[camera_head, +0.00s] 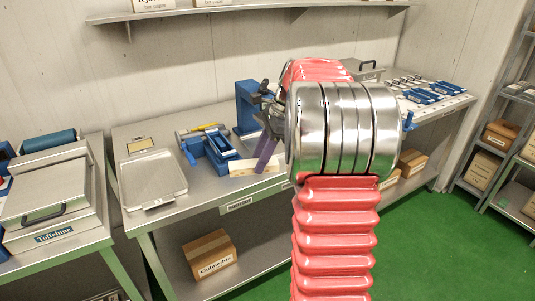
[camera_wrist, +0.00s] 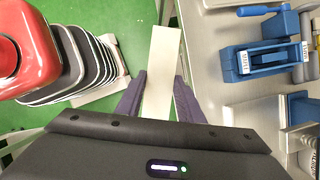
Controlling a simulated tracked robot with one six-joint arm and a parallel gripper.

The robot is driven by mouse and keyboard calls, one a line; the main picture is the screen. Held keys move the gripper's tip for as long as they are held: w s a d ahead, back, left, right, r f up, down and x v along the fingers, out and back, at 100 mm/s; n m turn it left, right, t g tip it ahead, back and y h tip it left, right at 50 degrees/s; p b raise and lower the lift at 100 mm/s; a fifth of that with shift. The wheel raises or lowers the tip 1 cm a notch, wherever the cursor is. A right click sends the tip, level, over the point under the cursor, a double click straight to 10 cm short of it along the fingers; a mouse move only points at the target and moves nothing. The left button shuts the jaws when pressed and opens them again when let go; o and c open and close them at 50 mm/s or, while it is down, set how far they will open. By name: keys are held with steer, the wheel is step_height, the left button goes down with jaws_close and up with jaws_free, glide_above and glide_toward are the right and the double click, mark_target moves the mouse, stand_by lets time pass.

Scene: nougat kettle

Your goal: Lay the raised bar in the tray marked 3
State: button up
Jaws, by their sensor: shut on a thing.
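My gripper (camera_head: 266,158) is shut on a pale cream bar (camera_head: 241,168) and holds it above the front part of the middle table. In the wrist view the bar (camera_wrist: 162,58) lies lengthwise between the two purple fingers of my gripper (camera_wrist: 160,80), its far end reaching past the fingertips. A shallow metal tray (camera_head: 152,190) with a small plate at its back lies on the table left of the bar. I cannot read a 3 on any tray. My arm hides part of the table's middle.
A blue device (camera_head: 220,150) stands behind the bar; it also shows in the wrist view (camera_wrist: 262,60). A taller blue stand (camera_head: 246,105) is farther back. Blue and silver pieces (camera_head: 430,93) crowd the table's right end. A lidded metal appliance (camera_head: 45,190) is at left.

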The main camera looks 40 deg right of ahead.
mark_target(246, 164)
steer(key=a+f+n+g, duration=0.1)
steer(key=n, duration=0.1)
steer(key=w+a+n+g, duration=0.1)
steer(key=n, duration=0.1)
steer(key=a+f+n, duration=0.1)
steer(key=a+n, duration=0.1)
steer(key=n, duration=0.1)
steer(key=shift+w+f+g+y, duration=0.3)
steer(key=shift+w+g, duration=0.1)
steer(key=w+a+f+n+g+h, duration=0.2)
steer(key=a+f+n, duration=0.5)
steer(key=a, duration=0.5)
steer(key=w+a+f+n+g+h, duration=0.1)
steer(key=w+a+f+n+h, duration=0.1)
steer(key=a+f+n, duration=0.4)
steer(key=w+a+n, duration=0.1)
steer(key=a+n, duration=0.2)
steer(key=a, duration=0.2)
steer(key=shift+w+a+f+n+g+h, duration=0.2)
steer(key=shift+a+f+n+g+h, duration=0.1)
steer(key=shift+a+f+g, duration=0.1)
steer(key=shift+a, duration=0.1)
